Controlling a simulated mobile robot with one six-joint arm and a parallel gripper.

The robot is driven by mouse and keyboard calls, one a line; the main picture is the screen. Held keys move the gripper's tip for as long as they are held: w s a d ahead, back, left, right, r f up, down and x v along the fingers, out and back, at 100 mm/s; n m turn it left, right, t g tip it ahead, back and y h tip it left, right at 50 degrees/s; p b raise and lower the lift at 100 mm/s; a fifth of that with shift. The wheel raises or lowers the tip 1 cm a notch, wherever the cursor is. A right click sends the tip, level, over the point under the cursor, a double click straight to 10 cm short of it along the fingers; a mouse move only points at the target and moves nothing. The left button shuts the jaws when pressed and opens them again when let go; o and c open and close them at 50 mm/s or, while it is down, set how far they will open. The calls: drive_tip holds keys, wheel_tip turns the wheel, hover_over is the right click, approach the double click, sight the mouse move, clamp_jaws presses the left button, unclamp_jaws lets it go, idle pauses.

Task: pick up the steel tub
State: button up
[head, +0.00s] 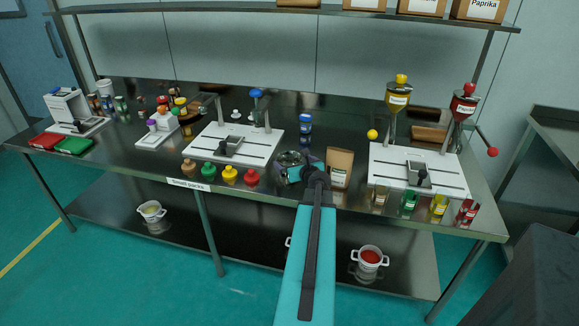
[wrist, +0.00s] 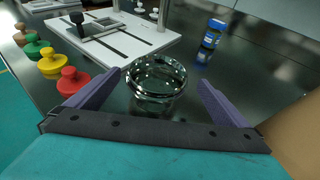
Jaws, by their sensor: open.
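The steel tub (wrist: 157,80) is a round, shiny, dark-reflecting metal bowl standing upright on the steel bench. In the head view the tub (head: 291,158) shows near the middle of the bench, partly hidden by my arm. My gripper (wrist: 160,85) is open, with one purple finger on each side of the tub in the wrist view. I cannot tell if either finger touches it.
Brown, green, yellow and red knobbed stoppers (head: 229,175) stand left of the tub. A white board (head: 260,148) with a grey clamp lies behind them. A brown paper pack (head: 339,163) stands close right. A blue-capped jar (head: 305,124) stands behind. The bench between tub and jar is clear.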

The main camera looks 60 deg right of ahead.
sight(286, 156)
drive_tip(key=shift+p+x, duration=0.45)
drive_tip(key=shift+x, duration=2.1)
drive_tip(key=shift+w+a+r, duration=0.1)
drive_tip(key=shift+a, duration=0.05)
drive_tip(key=c, duration=1.2)
drive_tip(key=shift+o, duration=0.2)
wheel_tip(286, 156, up, 10)
drive_tip(key=shift+p, duration=0.45)
